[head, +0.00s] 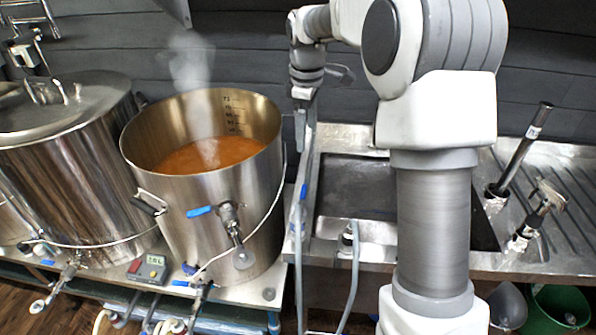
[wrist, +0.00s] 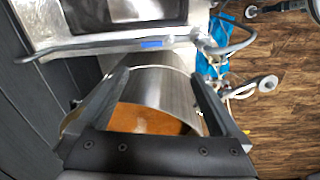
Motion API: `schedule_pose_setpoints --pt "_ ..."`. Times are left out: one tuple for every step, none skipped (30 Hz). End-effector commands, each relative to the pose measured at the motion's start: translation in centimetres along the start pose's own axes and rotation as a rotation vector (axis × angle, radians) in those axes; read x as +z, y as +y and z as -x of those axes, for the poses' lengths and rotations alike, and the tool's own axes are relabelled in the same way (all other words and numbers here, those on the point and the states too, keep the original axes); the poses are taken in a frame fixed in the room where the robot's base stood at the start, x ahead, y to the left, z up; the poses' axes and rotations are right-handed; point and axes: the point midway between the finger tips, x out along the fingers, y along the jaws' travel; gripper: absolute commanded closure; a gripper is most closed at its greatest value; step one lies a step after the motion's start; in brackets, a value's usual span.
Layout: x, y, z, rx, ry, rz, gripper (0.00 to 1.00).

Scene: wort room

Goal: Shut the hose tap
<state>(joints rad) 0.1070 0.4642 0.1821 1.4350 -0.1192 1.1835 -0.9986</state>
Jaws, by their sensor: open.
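A blue lever (head: 303,192) sits on the pale hose (head: 298,245) that runs down between the steel kettle and the sink; I take it for the hose tap. The lever seems to lie in line with the hose. In the wrist view a blue lever (wrist: 155,43) shows at the sink's near edge, just beyond my fingertips. My gripper (wrist: 160,76) is open, its two dark fingers apart, with nothing held between them. The kettle's side shows behind the fingers. In the head view my arm reaches back above the sink, and the gripper is hard to make out.
The open kettle (head: 258,175) holds steaming orange-brown liquid and has its own blue-levered tap (head: 200,211). A lidded steel vessel (head: 75,165) stands at left. The sink (head: 350,180) is right of the kettle. A green bucket (head: 560,308) stands low at right.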

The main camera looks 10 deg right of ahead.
Motion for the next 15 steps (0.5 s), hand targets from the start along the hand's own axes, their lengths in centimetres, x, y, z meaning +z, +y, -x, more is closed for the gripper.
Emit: schedule_pose_setpoints --pt "-0.4 0.8 -1.0 -0.017 -0.002 0.031 0.00" --pt "-0.6 1.2 -1.5 -0.025 -0.003 0.048 0.00" --pt "-0.8 1.7 -2.2 -0.036 -0.005 0.071 0.00" --pt "-0.9 2.0 -2.6 -0.043 -0.005 0.087 0.00" --pt "-1.0 2.3 -3.0 -0.048 -0.005 0.100 0.00" --pt "-1.1 2.6 -3.5 -0.055 -0.004 0.118 0.00" --pt "-1.2 2.8 -3.8 -0.059 -0.004 0.127 0.00" --pt "-1.3 3.0 -4.1 -0.064 -0.003 0.137 0.00" --pt "-1.4 3.2 -4.4 -0.068 -0.003 0.147 0.00" --pt "-1.4 3.3 -4.6 -0.071 -0.003 0.152 0.00" --pt "-1.4 3.4 -4.7 -0.072 -0.003 0.157 0.00" --pt "-1.5 3.4 -4.9 -0.074 -0.003 0.162 0.00" --pt "-1.5 3.4 -5.0 -0.075 -0.003 0.164 0.00" --pt "-1.5 3.5 -5.2 -0.075 -0.003 0.165 0.00" --pt "-1.5 3.4 -5.6 -0.075 -0.003 0.166 0.00"
